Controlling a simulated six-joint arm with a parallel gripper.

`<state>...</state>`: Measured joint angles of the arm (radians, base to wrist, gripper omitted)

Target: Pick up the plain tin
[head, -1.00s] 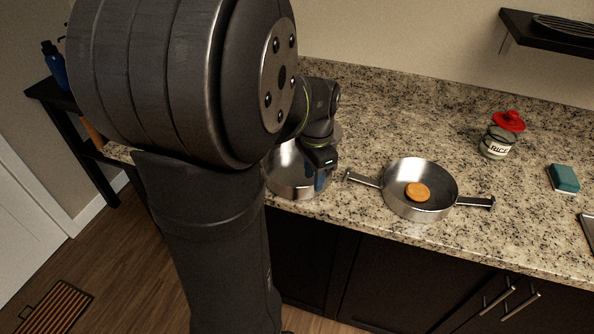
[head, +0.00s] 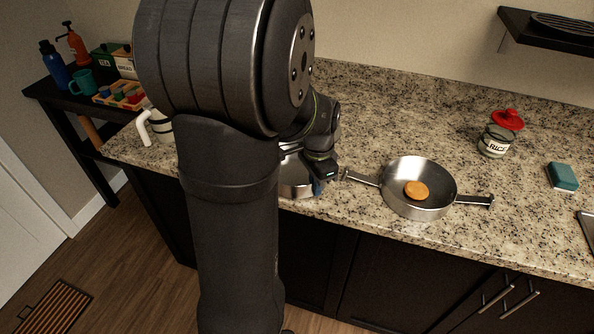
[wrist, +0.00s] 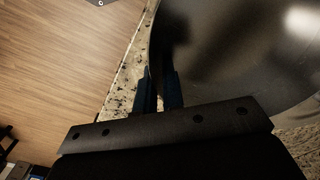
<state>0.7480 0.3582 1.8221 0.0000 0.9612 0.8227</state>
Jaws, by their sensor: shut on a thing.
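A shiny steel pot (head: 296,184) stands near the counter's front edge, largely hidden behind my arm in the head view. My gripper (head: 318,188) is at its right side. In the wrist view, my gripper's two blue fingers (wrist: 160,88) are close together at the edge of the pot (wrist: 235,55), one on the counter side and one over the metal. They appear shut on the pot's wall, though the contact itself is hard to see. I cannot make out a plain tin in either view; my arm or the pot may hide it.
A steel pan (head: 419,207) holding an orange disc (head: 416,190) is to the right. Beyond are a rice jar (head: 496,141) and a teal sponge (head: 563,177). A white-handled vessel (head: 146,126) is left of my arm. A dark side table (head: 60,99) holds bottles, a mug and boxes.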

